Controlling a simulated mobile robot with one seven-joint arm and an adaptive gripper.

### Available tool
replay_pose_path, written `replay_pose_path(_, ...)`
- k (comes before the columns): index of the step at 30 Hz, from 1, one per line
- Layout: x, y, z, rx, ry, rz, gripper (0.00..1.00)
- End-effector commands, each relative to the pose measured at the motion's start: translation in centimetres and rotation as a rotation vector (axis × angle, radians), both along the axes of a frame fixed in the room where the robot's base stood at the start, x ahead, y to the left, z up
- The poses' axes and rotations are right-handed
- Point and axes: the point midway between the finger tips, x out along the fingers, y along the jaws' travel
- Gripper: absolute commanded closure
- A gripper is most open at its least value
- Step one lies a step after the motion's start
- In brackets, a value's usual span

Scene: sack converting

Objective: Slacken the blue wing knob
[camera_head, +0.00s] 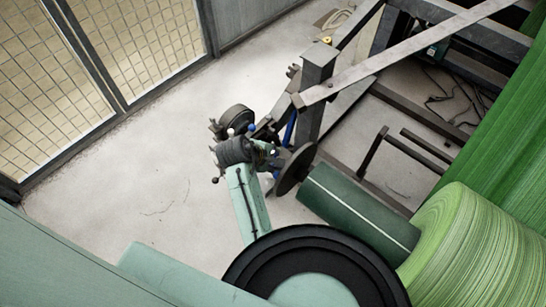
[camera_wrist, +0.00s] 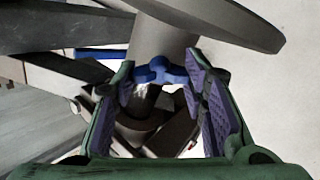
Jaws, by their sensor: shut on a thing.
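The blue wing knob (camera_wrist: 161,72) shows in the wrist view at the upper middle, on the underside of a grey cylindrical hub. My gripper (camera_wrist: 159,76) has a purple-padded finger on either side of it and is shut on the knob, one wing towards each fingertip. In the head view my gripper (camera_head: 274,158) is beside the dark round disc at the foot of the steel post. The knob cannot be made out clearly there, among my gripper and the machine parts.
A steel post (camera_head: 311,100) with a diagonal bar rises behind my gripper. A dark green roller (camera_head: 357,208) and a large green roll (camera_head: 475,250) lie to the right. A mesh fence (camera_head: 95,60) stands at left. The pale floor (camera_head: 150,170) between is clear.

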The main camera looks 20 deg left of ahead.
Motion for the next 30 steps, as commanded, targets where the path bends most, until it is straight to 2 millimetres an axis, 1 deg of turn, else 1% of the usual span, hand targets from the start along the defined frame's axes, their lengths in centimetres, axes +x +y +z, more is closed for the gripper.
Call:
replay_pose_path(6,-0.07,-0.01,-0.03,-0.068,0.026,0.104,0.88)
replay_pose_path(12,-0.1,-0.02,-0.05,-0.105,0.038,0.16,0.88)
replay_pose_path(29,-0.1,-0.02,-0.05,-0.121,0.044,0.184,0.88)
replay_pose_path(30,-0.1,-0.02,-0.05,-0.121,0.044,0.183,0.59)
